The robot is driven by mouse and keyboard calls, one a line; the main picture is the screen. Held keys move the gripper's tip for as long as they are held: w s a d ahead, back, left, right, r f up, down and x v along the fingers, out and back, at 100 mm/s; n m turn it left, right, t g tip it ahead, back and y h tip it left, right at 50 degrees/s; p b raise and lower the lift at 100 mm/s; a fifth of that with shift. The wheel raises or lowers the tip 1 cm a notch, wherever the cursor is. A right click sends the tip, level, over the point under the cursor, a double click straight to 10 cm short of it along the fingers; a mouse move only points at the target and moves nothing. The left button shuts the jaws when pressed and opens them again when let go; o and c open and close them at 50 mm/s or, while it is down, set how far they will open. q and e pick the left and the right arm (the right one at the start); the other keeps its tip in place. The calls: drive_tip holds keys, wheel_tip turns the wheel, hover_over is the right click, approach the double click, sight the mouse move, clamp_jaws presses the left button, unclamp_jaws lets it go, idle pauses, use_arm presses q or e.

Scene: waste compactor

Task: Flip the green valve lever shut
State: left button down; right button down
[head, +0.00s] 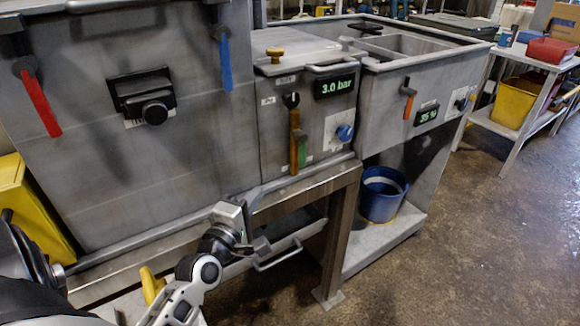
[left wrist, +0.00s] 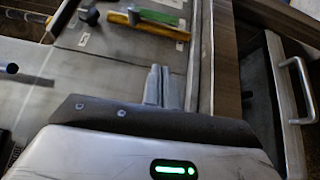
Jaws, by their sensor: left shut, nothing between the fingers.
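The green lever (head: 301,151) is on the front panel, right beside the lower part of an orange-brown lever (head: 294,140) that hangs straight down. In the left wrist view the green lever (left wrist: 160,18) lies along the orange-brown one (left wrist: 150,27) near the top edge. My left gripper (head: 262,247) is below and to the left of both levers, apart from them, near the ledge under the panel. Its fingers (left wrist: 158,86) are shut and empty in the left wrist view. My right gripper is not in view.
The panel has a 3.0 bar display (head: 335,86) and a blue knob (head: 344,133). Red (head: 40,104) and blue (head: 225,62) levers hang on the left. A drawer handle (head: 278,257) juts out below my left gripper. A blue bucket (head: 381,206) stands on the lower shelf.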

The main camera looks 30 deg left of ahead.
use_arm(q)
approach(300, 150)
drive_tip(key=w+a+f, duration=0.2)
drive_tip(key=a, duration=0.1)
drive_tip(key=w+a+f, duration=0.1)
drive_tip(key=shift+a, duration=0.4)
drive_tip(key=w+d, duration=0.1)
drive_tip(key=w+d+p, duration=0.1)
drive_tip(key=w, duration=0.1)
drive_tip(key=shift+w+d, duration=0.15)
drive_tip(key=shift+w, duration=0.1)
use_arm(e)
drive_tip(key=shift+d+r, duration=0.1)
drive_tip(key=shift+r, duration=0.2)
use_arm(q)
drive_tip(key=shift+f, duration=0.1)
